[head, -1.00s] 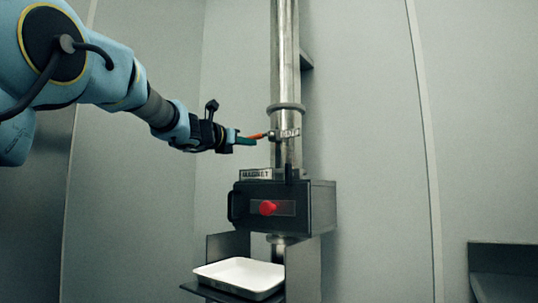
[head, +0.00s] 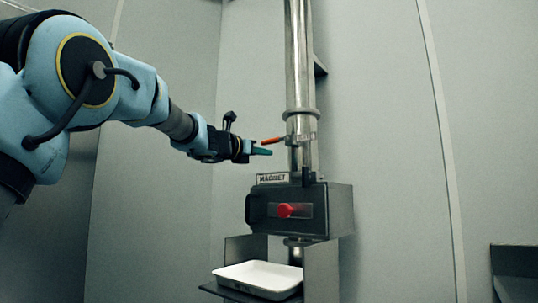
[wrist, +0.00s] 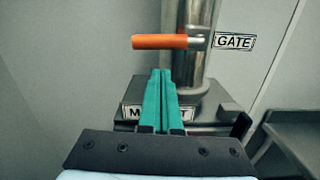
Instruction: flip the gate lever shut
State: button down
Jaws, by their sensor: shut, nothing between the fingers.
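The gate lever has an orange-red handle (head: 272,141) that sticks out sideways to the left from the steel pipe (head: 301,80). In the wrist view the handle (wrist: 160,41) lies level, left of the GATE label (wrist: 234,41). My gripper (head: 266,151) has green fingers, shut and empty, just below the handle in the head view. In the wrist view the shut fingertips (wrist: 161,72) point forward below the handle, with a small gap in the picture. I cannot tell the exact depth between them.
Below is a dark box (head: 322,200) with a red knob (head: 286,210) and a MAGNET label (head: 273,178). A white tray (head: 258,290) sits on a shelf under it. A dark ledge (head: 513,262) is at the far right.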

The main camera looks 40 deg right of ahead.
jog(key=f+b+v, duration=0.1)
jog(key=b+v, duration=0.1)
jog(key=v, duration=0.8)
jog(key=shift+a+f, duration=0.2)
jog(key=shift+f, duration=0.25)
